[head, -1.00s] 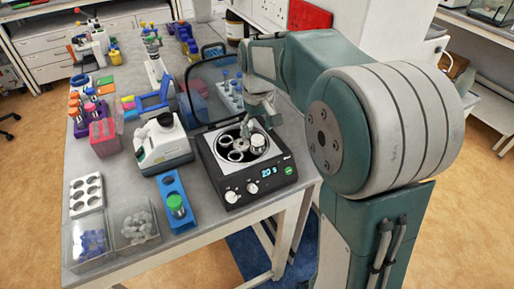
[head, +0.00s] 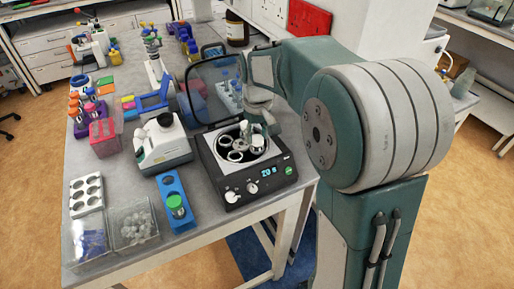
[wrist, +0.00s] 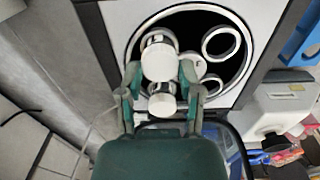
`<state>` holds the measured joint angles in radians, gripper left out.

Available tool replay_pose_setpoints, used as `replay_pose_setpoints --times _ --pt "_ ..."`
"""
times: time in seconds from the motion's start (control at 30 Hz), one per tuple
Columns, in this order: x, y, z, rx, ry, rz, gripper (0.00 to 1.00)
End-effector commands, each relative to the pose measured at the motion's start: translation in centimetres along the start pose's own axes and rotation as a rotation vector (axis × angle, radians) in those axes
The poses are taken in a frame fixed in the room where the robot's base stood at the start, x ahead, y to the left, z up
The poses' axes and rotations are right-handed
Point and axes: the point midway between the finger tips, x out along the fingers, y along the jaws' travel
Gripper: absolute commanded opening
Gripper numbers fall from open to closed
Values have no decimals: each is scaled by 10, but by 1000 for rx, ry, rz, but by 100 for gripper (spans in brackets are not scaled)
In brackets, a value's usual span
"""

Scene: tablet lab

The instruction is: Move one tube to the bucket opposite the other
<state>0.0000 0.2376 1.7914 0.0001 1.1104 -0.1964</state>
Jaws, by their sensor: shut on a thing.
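The open black centrifuge (head: 262,188) stands at the table's front edge, its lid raised behind. Its rotor shows several ring-shaped buckets. In the wrist view, two rings, an upper right bucket (wrist: 222,42) and a lower right bucket (wrist: 208,86), look empty. My gripper (wrist: 160,72) is over the rotor, shut on a white-capped tube (wrist: 158,58); it also shows over the rotor's right side in the head view (head: 260,122). Another white-capped tube (wrist: 162,104) sits lower, between the fingers in the picture. I cannot tell whether the held tube's lower end is inside a bucket.
The raised lid (head: 213,90) stands behind the rotor. A blue rack (head: 168,187) with a green-capped tube (head: 176,204) is left of the centrifuge. A white device (head: 161,145) stands beyond it. Clear bins (head: 133,226) are at the front left.

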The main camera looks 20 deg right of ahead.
Motion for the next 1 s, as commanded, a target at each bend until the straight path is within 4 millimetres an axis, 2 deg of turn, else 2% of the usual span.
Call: replay_pose_setpoints --times 0.17,1.0 --pt "0 0 1 0 -4 -1 16" --pt "-58 0 0 0 -1 0 16"
